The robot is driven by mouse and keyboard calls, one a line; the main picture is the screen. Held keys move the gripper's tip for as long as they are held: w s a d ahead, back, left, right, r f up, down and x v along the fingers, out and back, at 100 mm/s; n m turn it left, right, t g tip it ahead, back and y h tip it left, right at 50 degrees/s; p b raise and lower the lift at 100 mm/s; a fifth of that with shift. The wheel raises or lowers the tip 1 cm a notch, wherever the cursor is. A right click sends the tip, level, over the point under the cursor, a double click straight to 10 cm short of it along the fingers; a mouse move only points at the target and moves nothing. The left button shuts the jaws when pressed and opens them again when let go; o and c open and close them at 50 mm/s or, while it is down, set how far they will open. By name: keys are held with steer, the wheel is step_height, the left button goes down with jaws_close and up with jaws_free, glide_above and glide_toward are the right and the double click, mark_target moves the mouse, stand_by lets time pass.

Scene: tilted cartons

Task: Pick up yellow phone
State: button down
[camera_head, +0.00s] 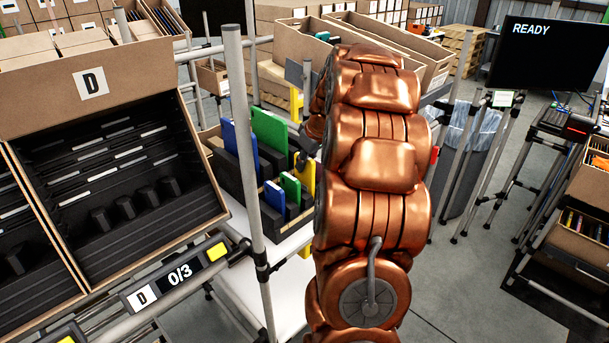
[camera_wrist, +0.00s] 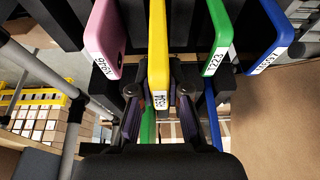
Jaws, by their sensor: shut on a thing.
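The yellow phone (camera_wrist: 158,45) stands on edge in the middle of the wrist view, with a white number label at its near end. My gripper (camera_wrist: 159,104) has one dark finger on each side of that near end and is shut on it. In the head view, part of the yellow phone (camera_head: 307,180) shows at the right of the black rack, beside my copper arm. My arm hides most of the gripper there. The phone's lower part is hidden.
A pink phone (camera_wrist: 105,40) stands left of the yellow one; a green phone (camera_wrist: 216,40) and a blue phone (camera_wrist: 268,35) stand right. A grey post (camera_head: 252,170) rises near the black rack. A tilted carton marked D (camera_head: 92,84) has empty slots at left.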

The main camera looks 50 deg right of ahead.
step_height(320, 180, up, 14)
steer(key=b, duration=0.3)
stand_by(0.4)
